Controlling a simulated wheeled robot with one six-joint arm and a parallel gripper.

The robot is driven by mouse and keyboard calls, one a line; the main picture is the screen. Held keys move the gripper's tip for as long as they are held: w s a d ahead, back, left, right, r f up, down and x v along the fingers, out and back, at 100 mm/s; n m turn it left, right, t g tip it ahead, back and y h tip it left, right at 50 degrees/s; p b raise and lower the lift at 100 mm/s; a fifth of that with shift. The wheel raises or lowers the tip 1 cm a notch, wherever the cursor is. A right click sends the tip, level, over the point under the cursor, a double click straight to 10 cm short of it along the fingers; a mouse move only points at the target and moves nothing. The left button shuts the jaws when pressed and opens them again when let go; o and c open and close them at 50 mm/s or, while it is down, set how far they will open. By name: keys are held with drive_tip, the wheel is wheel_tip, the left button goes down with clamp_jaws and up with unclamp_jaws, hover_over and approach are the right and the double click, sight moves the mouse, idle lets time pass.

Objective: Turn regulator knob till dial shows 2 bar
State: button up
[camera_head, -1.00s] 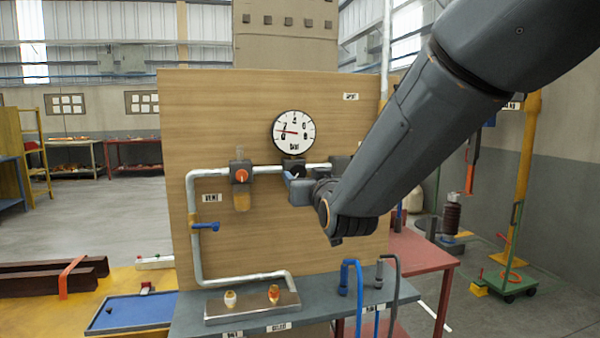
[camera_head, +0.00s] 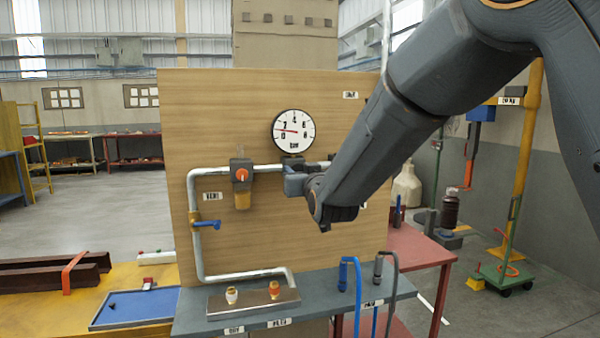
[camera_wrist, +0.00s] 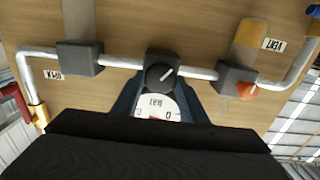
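The round white dial (camera_head: 294,130) is on the wooden panel. Its red needle points left, between the 0 and the 2. The black regulator knob (camera_wrist: 160,77), with a white mark, shows in the wrist view just above the dial face (camera_wrist: 158,104). My gripper (camera_head: 292,181) is at the pipe just below the dial in the head view and hides the knob there. In the wrist view my gripper's fingers (camera_wrist: 160,90) are spread, one on each side of the knob and dial. I cannot tell whether they touch the knob.
A filter unit with an orange knob (camera_head: 241,175) is left of the regulator on the grey pipe (camera_head: 193,240). A blue valve handle (camera_head: 207,224) sticks out lower left. A grey block (camera_wrist: 80,58) is on the pipe's other side. Blue and grey hoses (camera_head: 350,285) rise from the shelf.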

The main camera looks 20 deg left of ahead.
drive_tip(key=c, duration=0.3)
drive_tip(key=shift+m+b, duration=0.4)
drive_tip(key=shift+b, duration=0.05)
drive_tip(key=m+b, duration=0.6)
drive_tip(key=b, duration=0.1)
drive_tip(key=shift+w+d, duration=0.1)
drive_tip(key=shift+d, duration=0.05)
drive_tip(key=shift+m+b, duration=0.3)
drive_tip(key=o, duration=1)
